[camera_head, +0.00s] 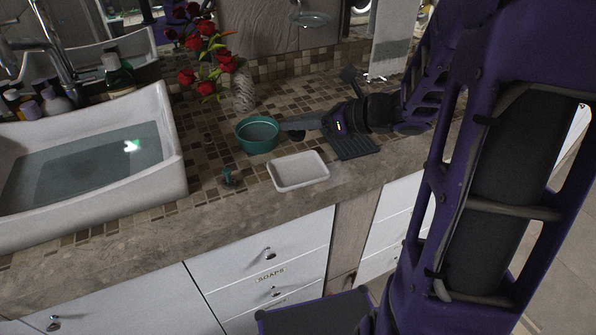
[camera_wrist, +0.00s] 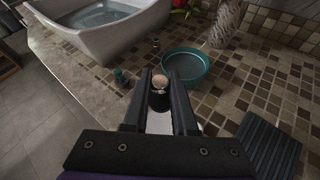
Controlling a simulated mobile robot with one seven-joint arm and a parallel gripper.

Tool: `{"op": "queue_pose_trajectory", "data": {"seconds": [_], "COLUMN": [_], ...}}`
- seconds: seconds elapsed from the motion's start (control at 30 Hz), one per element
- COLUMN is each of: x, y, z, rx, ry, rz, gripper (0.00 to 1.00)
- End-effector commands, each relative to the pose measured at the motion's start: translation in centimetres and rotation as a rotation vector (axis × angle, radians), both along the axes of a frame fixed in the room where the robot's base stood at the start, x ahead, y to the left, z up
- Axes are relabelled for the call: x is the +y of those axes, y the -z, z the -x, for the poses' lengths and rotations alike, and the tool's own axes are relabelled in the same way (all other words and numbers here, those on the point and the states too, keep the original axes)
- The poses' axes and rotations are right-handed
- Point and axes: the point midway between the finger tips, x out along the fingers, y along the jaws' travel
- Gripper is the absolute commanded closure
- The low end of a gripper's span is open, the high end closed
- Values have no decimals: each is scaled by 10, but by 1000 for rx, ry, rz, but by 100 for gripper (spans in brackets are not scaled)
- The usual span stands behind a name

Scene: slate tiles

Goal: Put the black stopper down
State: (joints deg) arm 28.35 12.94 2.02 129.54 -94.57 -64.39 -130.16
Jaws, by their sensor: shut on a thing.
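My gripper (camera_head: 292,128) reaches in from the right, low over the tiled counter, just right of the teal bowl. In the wrist view my gripper (camera_wrist: 159,82) is shut on the black stopper (camera_wrist: 158,97), which has dark sides and a pale tan round top. The stopper sits between the fingertips. In the head view the stopper (camera_head: 297,136) shows only as a small dark shape under the fingers. I cannot tell its exact height above the tiles.
The teal bowl (camera_head: 257,135) stands beyond the fingertips. A white dish (camera_head: 299,171) lies nearer the front edge, a black ribbed mat (camera_head: 355,145) to the right. A small teal item (camera_head: 229,178) and a small dark piece (camera_head: 208,137) stand near the basin (camera_head: 95,165). A vase (camera_head: 243,91) holds roses.

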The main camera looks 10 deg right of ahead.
Motion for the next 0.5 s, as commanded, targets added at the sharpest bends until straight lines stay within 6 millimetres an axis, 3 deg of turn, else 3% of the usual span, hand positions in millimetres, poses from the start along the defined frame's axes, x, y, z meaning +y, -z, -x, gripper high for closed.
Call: {"op": "queue_pose_trajectory", "data": {"seconds": [0.2,0.5], "x": [0,0], "y": [43,78], "z": [2,2], "rx": [6,4], "ry": [-6,-7], "rz": [-4,-3], "gripper": [100,100]}}
